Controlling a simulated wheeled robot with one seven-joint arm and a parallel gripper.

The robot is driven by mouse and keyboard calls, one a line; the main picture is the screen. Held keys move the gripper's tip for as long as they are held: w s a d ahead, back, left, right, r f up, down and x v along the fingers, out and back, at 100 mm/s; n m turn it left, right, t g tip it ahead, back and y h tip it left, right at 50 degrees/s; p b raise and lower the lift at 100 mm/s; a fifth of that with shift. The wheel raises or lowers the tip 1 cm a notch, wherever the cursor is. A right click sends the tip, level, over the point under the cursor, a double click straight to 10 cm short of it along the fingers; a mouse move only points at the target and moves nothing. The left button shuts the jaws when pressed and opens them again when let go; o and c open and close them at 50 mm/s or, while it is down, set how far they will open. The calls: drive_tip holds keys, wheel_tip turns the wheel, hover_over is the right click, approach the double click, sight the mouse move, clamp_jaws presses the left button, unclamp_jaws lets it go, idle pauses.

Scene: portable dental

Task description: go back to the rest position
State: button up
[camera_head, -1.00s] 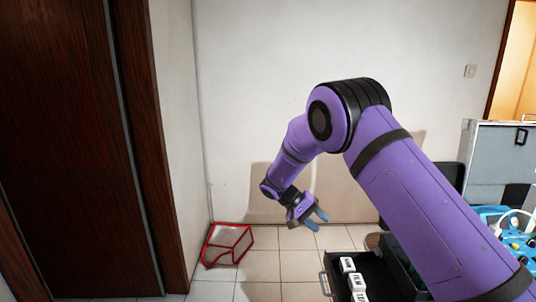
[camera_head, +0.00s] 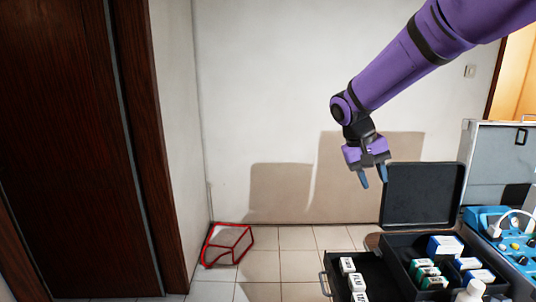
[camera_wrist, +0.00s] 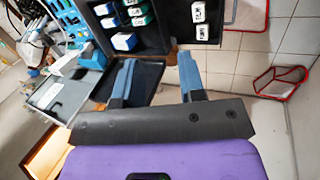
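My gripper (camera_head: 373,177) hangs in the air in front of the back wall, fingers pointing down, above and left of the open black case. In the wrist view its two blue-grey fingers (camera_wrist: 157,80) stand apart with nothing between them. My purple arm reaches in from the upper right of the head view.
A black case (camera_head: 392,248) with raised lid (camera_head: 422,193) holds several small boxes. Its pulled-out drawer (camera_head: 335,277) holds white boxes (camera_head: 347,265). A grey case (camera_head: 496,160) with blue equipment (camera_head: 515,246) stands right. A red wire-frame bin (camera_head: 228,245) sits on the floor; tiles between are clear.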

drive_tip(key=s+d+r+t+y, duration=0.1)
drive_tip(key=s+d+r+y, duration=0.1)
drive_tip(key=s+r, duration=0.35)
drive_tip(key=s+d+r+t+y, duration=0.1)
drive_tip(key=s+d+r+t, duration=0.15)
drive_tip(key=s, duration=0.65)
drive_tip(key=s+d+n+t+y, duration=0.1)
drive_tip(key=s+t, duration=0.2)
drive_tip(key=s, duration=1)
drive_tip(key=shift+s+f, duration=0.15)
drive_tip(key=shift+s, duration=0.2)
